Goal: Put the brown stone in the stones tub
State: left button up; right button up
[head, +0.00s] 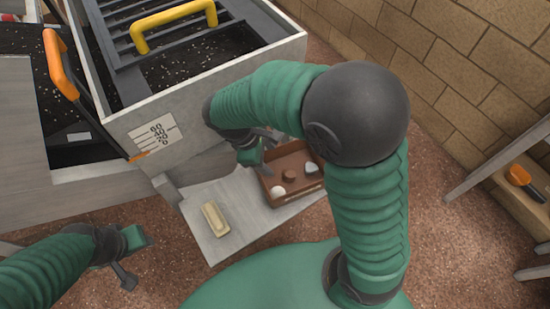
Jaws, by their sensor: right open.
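The brown tub (298,195) stands on the pale board below the big box, right of the middle. The brown stone (289,176) appears to lie inside it, between two whitish stones (278,191) (311,168). My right gripper (270,153) is open at the tub's far left side, above or beside its rim; its fingers are partly hidden by my arm, and it holds nothing that I can see. My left gripper (135,262) hangs low at the left, apart from the board; its jaws are unclear.
A cream block (215,219) lies on the pale board (240,203), left of the tub. A large grey box (215,85) with a dark grate and yellow handle (172,20) rises behind. An orange-handled tool (62,65) leans at its left. A brick wall (450,60) stands at the right.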

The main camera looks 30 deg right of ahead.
jog(key=s+d+f+m+t+y, duration=0.2)
jog(key=s+m+t+y, duration=0.3)
jog(key=m, duration=0.6)
notch_tip(320, 180, up, 11)
jog(key=g+p, duration=0.1)
jog(key=p, duration=1)
jog(key=shift+s+a+g+h, duration=0.25)
jog(key=shift+a+g+h, duration=0.05)
jog(key=shift+g+h, duration=0.1)
